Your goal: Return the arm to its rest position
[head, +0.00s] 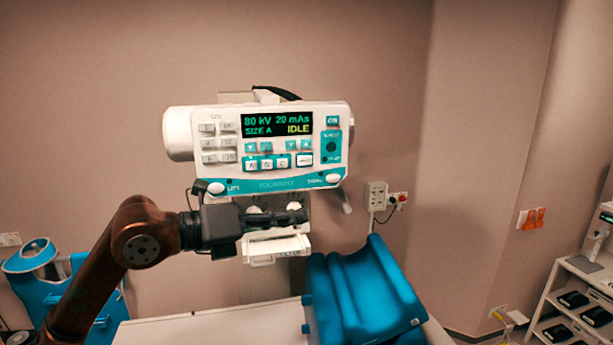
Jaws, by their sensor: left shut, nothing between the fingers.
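My left arm comes in from the lower left, brown and bent at a joint. Its black gripper (290,217) is shut and empty, pointing right. In the picture it lies just below the lower edge of the white and teal control panel (270,148). I cannot tell whether it touches the panel. The panel's screen (277,124) reads "80 kV 20 mAs", "SIZE A" and "IDLE". My right gripper is not in view.
A white table (220,327) with a blue cushion (365,290) lies below the panel. A blue item (38,275) stands at the left. A wall socket (376,196) is right of the panel. A shelf (575,290) with black items stands at the far right.

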